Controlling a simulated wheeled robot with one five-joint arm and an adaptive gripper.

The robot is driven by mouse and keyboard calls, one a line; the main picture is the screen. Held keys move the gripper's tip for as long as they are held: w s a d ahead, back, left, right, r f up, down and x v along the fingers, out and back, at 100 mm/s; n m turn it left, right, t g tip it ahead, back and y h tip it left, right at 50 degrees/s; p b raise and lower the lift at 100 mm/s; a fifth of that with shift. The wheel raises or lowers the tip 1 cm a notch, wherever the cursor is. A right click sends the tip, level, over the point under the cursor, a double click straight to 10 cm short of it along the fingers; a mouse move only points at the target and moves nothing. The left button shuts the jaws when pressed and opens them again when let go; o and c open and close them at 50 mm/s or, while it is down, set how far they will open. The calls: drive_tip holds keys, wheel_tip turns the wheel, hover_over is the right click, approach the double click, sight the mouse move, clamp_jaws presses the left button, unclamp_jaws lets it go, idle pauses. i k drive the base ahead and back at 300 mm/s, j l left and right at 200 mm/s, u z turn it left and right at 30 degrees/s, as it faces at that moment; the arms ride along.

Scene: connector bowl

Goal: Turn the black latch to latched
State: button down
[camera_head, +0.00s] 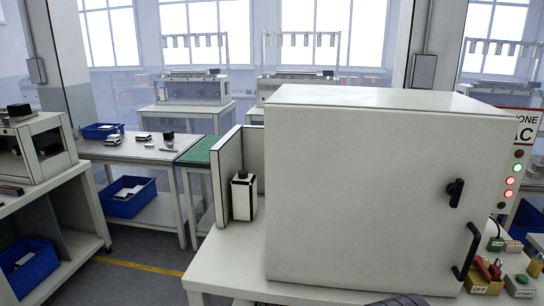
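The black latch (455,192) is a small knob with a short lever on the right side of the door of a large white cabinet (360,190). The lever looks roughly upright, tilted slightly. I cannot tell from this view whether it is latched. The door looks closed against the cabinet. A black handle (466,252) is on the door below the latch, near its right edge. A dark grey piece, probably part of my arm, shows at the bottom edge, below the cabinet. My gripper's fingers are not in view.
The cabinet stands on a white table (225,262). To its right are a yellow-and-red OFF block (483,277), a START block (519,286) and a column of indicator lights (510,181). A white-and-black container (243,196) stands at its left. The space before the door looks clear.

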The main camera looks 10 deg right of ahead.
sight(454, 189)
drive_tip(key=z, duration=1.4)
